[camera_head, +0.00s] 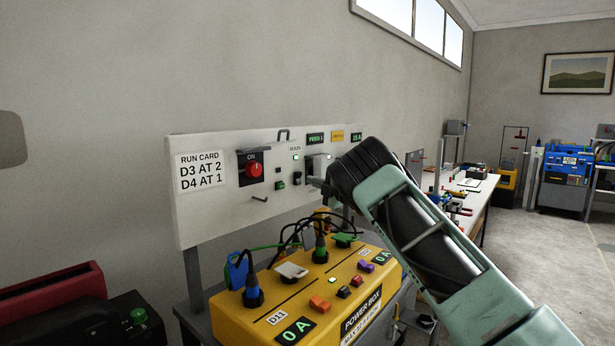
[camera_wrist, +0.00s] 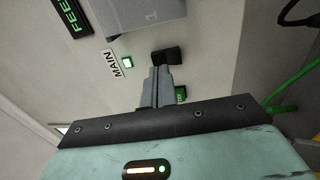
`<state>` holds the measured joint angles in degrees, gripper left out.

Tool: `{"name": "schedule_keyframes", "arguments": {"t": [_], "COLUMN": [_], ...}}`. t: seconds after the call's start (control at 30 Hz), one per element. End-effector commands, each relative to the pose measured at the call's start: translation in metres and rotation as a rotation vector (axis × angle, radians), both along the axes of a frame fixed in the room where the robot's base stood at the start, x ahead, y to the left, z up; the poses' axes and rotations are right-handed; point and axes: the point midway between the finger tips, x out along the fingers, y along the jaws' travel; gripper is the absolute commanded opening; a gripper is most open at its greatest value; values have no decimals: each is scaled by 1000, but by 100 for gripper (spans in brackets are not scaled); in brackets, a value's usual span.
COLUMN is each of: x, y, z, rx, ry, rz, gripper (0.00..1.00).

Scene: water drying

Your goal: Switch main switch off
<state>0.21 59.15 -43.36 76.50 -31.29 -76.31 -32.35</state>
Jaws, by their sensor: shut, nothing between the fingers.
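The white panel (camera_head: 215,215) carries a black switch (camera_head: 297,178) under a small label and a lit green lamp (camera_head: 296,157). In the wrist view a "MAIN" label (camera_wrist: 112,64) sits beside a lit green lamp (camera_wrist: 128,63), with a black switch block (camera_wrist: 167,56) nearby. My gripper (camera_wrist: 160,70) is shut and empty, its tips at the black block; I cannot tell whether they touch. In the head view my gripper (camera_head: 318,183) is at the panel's right part, largely hidden by my arm. The black switch's position is unclear.
A red knob (camera_head: 254,170) marked "ON" is left on the panel. A grey box (camera_wrist: 150,12) is close to my fingers. A yellow power box (camera_head: 235,315) with plugs and cables stands below. A workbench (camera_head: 482,192) is at right.

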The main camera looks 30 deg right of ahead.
Motion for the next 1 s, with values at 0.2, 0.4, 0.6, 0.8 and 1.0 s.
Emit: {"name": "schedule_keyframes", "arguments": {"t": [0.2,0.4,0.6,0.8,1.0], "x": [23,28,28,33,38], "y": [8,10,10,13,15], "z": [4,4,3,12,11], "rx": [-1,1,0,-21,-50], "ry": [1,0,0,52,138], "rz": [0,0,0,3,0], "gripper": [0,0,0,0,0]}}
